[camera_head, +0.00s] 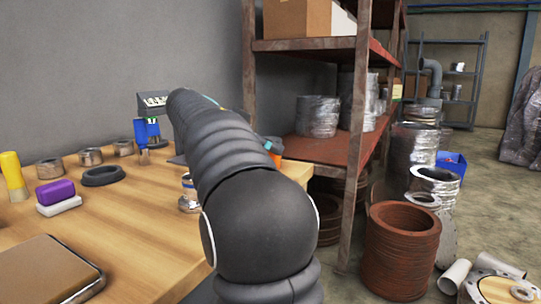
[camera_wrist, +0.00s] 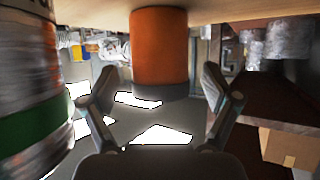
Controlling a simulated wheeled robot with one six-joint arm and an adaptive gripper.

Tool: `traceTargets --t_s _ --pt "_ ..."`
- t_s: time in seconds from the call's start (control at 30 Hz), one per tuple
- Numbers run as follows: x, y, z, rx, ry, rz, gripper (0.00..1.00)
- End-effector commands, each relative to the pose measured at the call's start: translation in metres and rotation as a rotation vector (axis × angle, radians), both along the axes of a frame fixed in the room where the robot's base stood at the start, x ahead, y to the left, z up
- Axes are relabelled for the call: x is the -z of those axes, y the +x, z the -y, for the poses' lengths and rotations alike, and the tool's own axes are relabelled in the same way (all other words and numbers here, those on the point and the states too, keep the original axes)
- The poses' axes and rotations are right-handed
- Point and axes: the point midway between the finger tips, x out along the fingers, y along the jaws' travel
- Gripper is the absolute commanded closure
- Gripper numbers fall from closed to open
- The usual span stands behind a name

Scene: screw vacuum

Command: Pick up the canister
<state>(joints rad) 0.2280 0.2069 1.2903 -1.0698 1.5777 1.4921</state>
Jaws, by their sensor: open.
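An orange cylinder with a dark grey end, which looks to be the canister (camera_wrist: 158,45), stands against the wooden tabletop in the upside-down wrist view. My gripper (camera_wrist: 157,80) is open, with one finger to either side of the canister in the picture. I see no clear contact, and cannot tell how far the canister is in depth. In the head view only a small orange part (camera_head: 276,155) shows behind my arm, probably the same canister. My gripper is hidden there by the arm.
A silver can with a green band (camera_wrist: 30,125) is close at the left of the wrist view. The wooden table (camera_head: 130,225) holds metal rings, a purple block (camera_head: 55,192) and a blue tool (camera_head: 146,130). A rusty shelf (camera_head: 310,143) stands right beside the table.

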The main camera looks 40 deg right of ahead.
Motion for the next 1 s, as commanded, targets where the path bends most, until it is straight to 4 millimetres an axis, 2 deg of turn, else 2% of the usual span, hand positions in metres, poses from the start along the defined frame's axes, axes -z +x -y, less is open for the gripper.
traceTargets --t_s 0.1,0.33,0.37,0.6,0.63,1.0 --pt "0.0046 -0.0015 0.0074 -0.002 0.0 0.001 0.12" --pt "0.0051 -0.0015 0.0085 -0.002 0.001 0.001 0.12" --pt "0.0051 -0.0015 0.0085 -0.002 0.001 0.001 0.15" --pt "0.0051 -0.0014 0.0084 -0.002 0.001 0.001 0.75" --pt "0.0052 -0.0013 0.0083 -0.002 0.001 0.001 0.8" --pt "0.0011 -0.0012 0.0084 -0.002 0.0 0.002 0.8"
